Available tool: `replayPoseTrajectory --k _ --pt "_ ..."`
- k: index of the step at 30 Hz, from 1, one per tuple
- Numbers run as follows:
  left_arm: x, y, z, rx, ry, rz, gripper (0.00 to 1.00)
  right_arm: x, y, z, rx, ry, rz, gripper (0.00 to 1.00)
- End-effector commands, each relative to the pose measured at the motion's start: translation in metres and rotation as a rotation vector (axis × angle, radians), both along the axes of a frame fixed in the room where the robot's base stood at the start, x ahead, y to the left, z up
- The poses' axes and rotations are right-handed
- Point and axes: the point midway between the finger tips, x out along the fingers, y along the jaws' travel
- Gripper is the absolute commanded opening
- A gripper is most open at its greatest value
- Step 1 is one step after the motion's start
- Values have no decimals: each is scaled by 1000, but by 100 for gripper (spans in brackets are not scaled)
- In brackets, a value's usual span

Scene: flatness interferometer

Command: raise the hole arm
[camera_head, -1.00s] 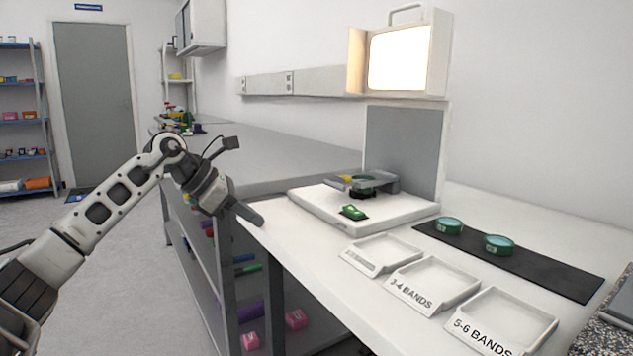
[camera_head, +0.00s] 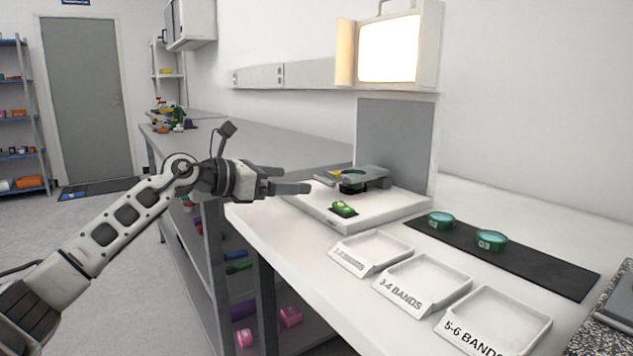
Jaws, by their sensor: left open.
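The hole arm (camera_head: 372,172) is a flat grey piece with a ring-shaped opening, low over the back of the white base plate (camera_head: 392,212). A dark green round part (camera_head: 352,184) shows at its opening; whether they touch I cannot tell. A small yellow piece (camera_head: 336,175) shows at its left end. A green object (camera_head: 343,208) lies on the plate in front. My left gripper (camera_head: 306,187) is open and empty, just left of the plate and the arm, its fingers pointing right. My right gripper is not in view.
A lit lamp box (camera_head: 389,50) stands above a grey upright panel (camera_head: 396,142) behind the plate. White trays, such as the 3-4 bands tray (camera_head: 422,283), stand in front. Green-rimmed discs (camera_head: 490,240) lie on a black mat (camera_head: 545,270) at right.

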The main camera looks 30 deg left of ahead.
Motion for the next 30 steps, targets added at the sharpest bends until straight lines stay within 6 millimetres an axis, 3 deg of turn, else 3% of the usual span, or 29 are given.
replayPoseTrajectory --k 13,21,30 --pt "-94 57 25 167 235 -75 95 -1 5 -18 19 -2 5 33" --pt "-146 88 46 254 363 -124 95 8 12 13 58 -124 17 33" --pt "-176 105 54 306 440 -153 95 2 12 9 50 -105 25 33"
